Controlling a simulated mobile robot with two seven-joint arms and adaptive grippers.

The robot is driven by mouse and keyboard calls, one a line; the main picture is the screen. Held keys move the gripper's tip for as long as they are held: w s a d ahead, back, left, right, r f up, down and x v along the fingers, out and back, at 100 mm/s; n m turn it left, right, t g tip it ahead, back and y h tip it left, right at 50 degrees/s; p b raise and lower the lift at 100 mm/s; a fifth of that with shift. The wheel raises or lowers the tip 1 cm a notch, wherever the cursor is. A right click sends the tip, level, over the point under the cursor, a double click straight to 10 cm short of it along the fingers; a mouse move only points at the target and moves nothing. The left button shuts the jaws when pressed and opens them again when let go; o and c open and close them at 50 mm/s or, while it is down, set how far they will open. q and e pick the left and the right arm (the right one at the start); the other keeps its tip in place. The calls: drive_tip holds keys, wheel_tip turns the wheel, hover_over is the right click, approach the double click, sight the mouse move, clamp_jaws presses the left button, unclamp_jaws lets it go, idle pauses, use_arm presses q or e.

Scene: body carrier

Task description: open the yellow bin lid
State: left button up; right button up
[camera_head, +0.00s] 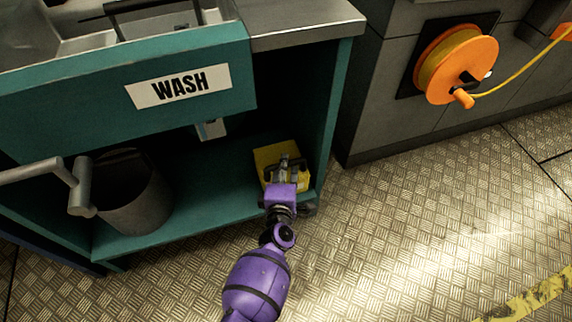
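The yellow bin (266,155) sits at the right end of the teal cabinet's lower shelf. My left gripper (284,167), on a purple arm, is over the top of the yellow bin, at or very close to the dark shape. The fingers are small and dark against it, so I cannot tell if they are open or shut, or whether they touch. My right gripper is not in view.
A dark grey bucket (133,192) stands on the shelf (210,190) to the left. A grey metal bar (80,187) reaches in from the left edge. The WASH panel (180,86) overhangs the shelf. An orange hose reel (457,64) is at the right. The floor (430,220) is clear.

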use_arm(q)
drive_tip(key=shift+x, duration=0.75)
clamp_jaws()
